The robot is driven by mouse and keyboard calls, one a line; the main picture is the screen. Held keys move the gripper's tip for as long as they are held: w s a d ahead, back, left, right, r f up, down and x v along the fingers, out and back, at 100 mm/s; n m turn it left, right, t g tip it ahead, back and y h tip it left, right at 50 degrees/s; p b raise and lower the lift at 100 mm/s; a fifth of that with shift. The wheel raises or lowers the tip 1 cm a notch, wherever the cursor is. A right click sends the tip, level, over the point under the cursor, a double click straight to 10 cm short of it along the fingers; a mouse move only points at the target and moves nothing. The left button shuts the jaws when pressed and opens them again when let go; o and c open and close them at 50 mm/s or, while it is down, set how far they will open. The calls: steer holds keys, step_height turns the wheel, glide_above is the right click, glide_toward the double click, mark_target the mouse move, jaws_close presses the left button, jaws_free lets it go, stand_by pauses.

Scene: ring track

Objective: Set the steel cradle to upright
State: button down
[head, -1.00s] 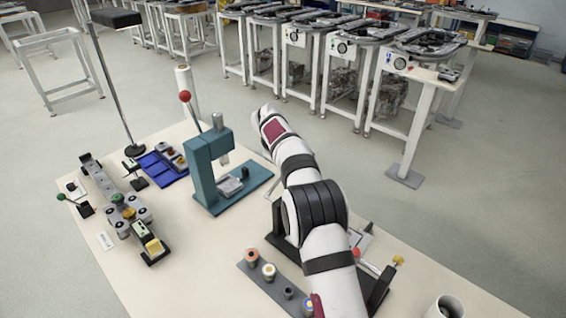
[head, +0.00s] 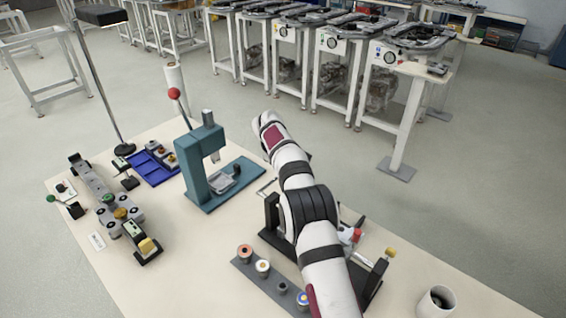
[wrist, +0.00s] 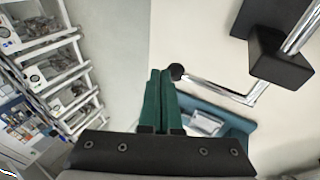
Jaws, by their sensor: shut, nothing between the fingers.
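In the wrist view, my gripper (wrist: 160,72) has its two green fingers together, with nothing between them. Its tips are right beside the black knob (wrist: 176,71) of a bent steel crank; I cannot tell if they touch. The crank's rod (wrist: 228,93) runs to a black block (wrist: 278,60) at the right. In the head view, the black stand (head: 271,212) is partly behind my arm. A pale metal piece (head: 345,236), perhaps the steel cradle, shows at the arm's right edge; most of it is hidden, so its tilt is unclear. The fingers are hidden there.
A teal press (head: 195,180) with a red-knobbed lever stands left of the stand. A dark strip with several spools (head: 262,267) lies in front. A white cup (head: 436,301) is at the right. A blue tray (head: 153,168) and clamp fixture (head: 118,210) are at the left.

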steer(key=shift+d+f, duration=0.1)
steer(key=shift+f, duration=0.2)
stand_by(0.4)
step_height(320, 180, up, 14)
steer(key=s+d, duration=0.1)
steer(key=d, duration=0.1)
steer(key=s+r+m+g+y, duration=0.15)
steer(key=s+r+m, duration=0.3)
steer(key=s, duration=0.55)
steer(key=s+f+m+g+y, duration=0.1)
steer(key=s+f+m, duration=0.3)
steer(key=s, duration=1.7)
steer(key=s+a+f+m+g+y, duration=0.1)
steer(key=s+f+m+g, duration=0.2)
steer(key=s, duration=1.8)
step_height(320, 180, down, 2)
steer(key=m, duration=0.3)
steer(key=shift+a+f+m, duration=0.15)
steer(key=shift+f+m, duration=0.1)
steer(key=shift+m, duration=0.1)
steer(key=shift+w+y, duration=0.1)
steer(key=shift+y, duration=0.15)
